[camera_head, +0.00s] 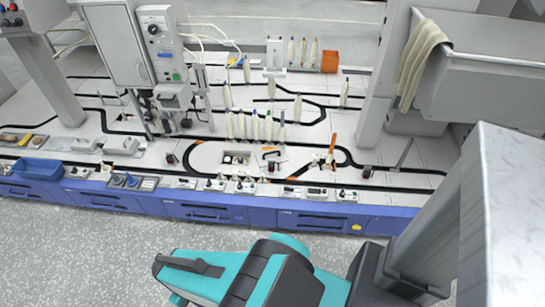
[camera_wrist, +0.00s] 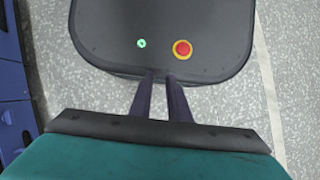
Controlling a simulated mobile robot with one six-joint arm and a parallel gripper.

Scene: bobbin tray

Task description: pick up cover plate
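I cannot pick out the cover plate for certain. In the head view a white tray (camera_head: 224,158) with small round dark and pale pieces in it sits in the front middle of the worktop, inside a black track loop. In the wrist view my gripper (camera_wrist: 164,76) has two dark fingers with a narrow gap of floor between them. It is open and empty, pointing down over my own dark base and the floor, away from the worktop.
The white worktop (camera_head: 340,178) stands on blue drawers (camera_head: 205,213). Upright spools, small switch boxes, a blue bin (camera_head: 38,169) and an orange box (camera_head: 330,62) stand on it. Grey posts rise at left and right. Speckled floor (camera_head: 90,255) in front is clear.

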